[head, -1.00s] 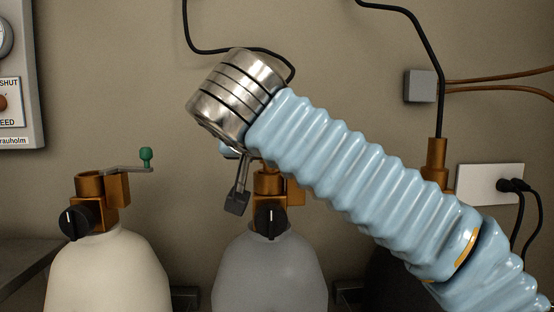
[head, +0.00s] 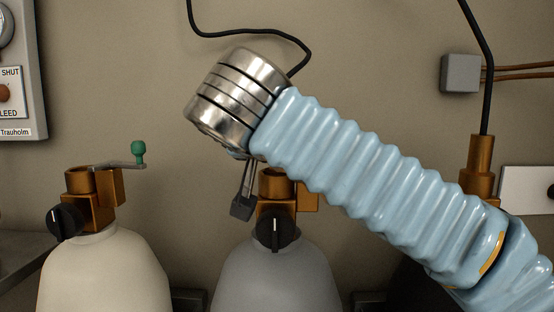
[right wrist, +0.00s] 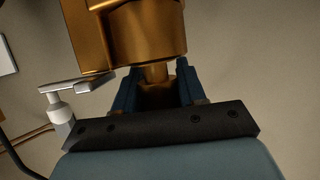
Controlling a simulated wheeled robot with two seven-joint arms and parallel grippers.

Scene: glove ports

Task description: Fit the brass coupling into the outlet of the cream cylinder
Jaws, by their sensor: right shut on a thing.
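The cream cylinder (head: 105,275) stands at left, its brass outlet (head: 79,180) open at the top beside a green-knobbed lever. My right gripper (head: 243,205) hangs below its metal wrist in front of the grey cylinder's brass valve (head: 277,190); one dark finger shows. In the right wrist view its blue jaws (right wrist: 157,92) are shut on the brass coupling (right wrist: 155,74), of which a narrow part shows against the larger brass valve body (right wrist: 150,32). Whether the coupling is seated in that valve's outlet or just clear of it I cannot tell. The left gripper is not in view.
My blue sleeved right arm crosses the middle and right. A black hose (head: 250,35) runs down behind my wrist. Another brass fitting (head: 478,170) with a hose stands at right, below a grey wall box (head: 460,73). A panel (head: 15,70) hangs at upper left.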

